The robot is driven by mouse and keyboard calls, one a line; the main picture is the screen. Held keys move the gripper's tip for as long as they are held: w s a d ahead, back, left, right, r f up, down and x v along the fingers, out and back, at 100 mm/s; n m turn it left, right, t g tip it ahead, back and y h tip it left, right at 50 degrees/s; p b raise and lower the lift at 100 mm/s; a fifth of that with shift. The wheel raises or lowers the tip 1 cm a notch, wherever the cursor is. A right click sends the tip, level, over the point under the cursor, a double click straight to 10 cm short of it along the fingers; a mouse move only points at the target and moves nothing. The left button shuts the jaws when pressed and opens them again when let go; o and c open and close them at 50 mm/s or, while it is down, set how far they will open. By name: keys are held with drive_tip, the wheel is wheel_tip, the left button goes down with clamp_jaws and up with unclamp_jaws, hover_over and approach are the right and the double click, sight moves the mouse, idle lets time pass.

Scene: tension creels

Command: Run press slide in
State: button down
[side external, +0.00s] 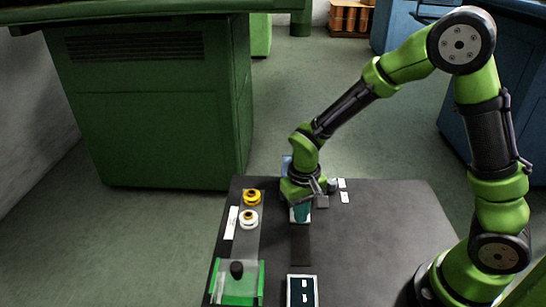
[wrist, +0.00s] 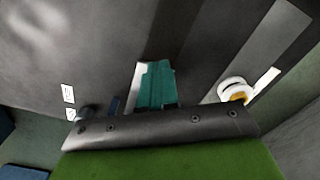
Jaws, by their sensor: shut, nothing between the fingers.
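A teal block (side external: 301,213) with a pale face stands at the far end of a dark track (side external: 300,246) on the table. It also shows in the wrist view (wrist: 157,85), with a pale plate along its left side. I cannot tell for certain that this block is the press slide. My gripper (side external: 304,196) is shut and empty, low over the far end of the table, right at the teal block. In the wrist view the dark gripper body hides the near end of the block, so I cannot tell whether they touch.
A yellow spool (side external: 252,197) and a white spool (side external: 248,219) sit on a strip at the left. A green frame with a black knob (side external: 237,269) stands front left, beside a dark panel (side external: 302,290). White labels (side external: 343,190) lie right of my gripper. The table's right side is clear.

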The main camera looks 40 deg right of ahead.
drive_tip(key=shift+s, duration=0.1)
drive_tip(key=shift+s+a, duration=0.45)
drive_tip(key=shift+a, duration=0.1)
wheel_tip(320, 180, up, 7)
idle(0.6)
drive_tip(key=s+d+r+t+y, duration=0.1)
drive_tip(key=s+d+r+t, duration=0.1)
drive_tip(key=s+r, duration=0.3)
drive_tip(key=s+d+r+m+t+y, duration=0.1)
drive_tip(key=s+d+r+t, duration=0.2)
drive_tip(key=r, duration=0.6)
drive_tip(key=s+t, duration=0.2)
drive_tip(key=shift+s+r, duration=0.35)
idle(0.9)
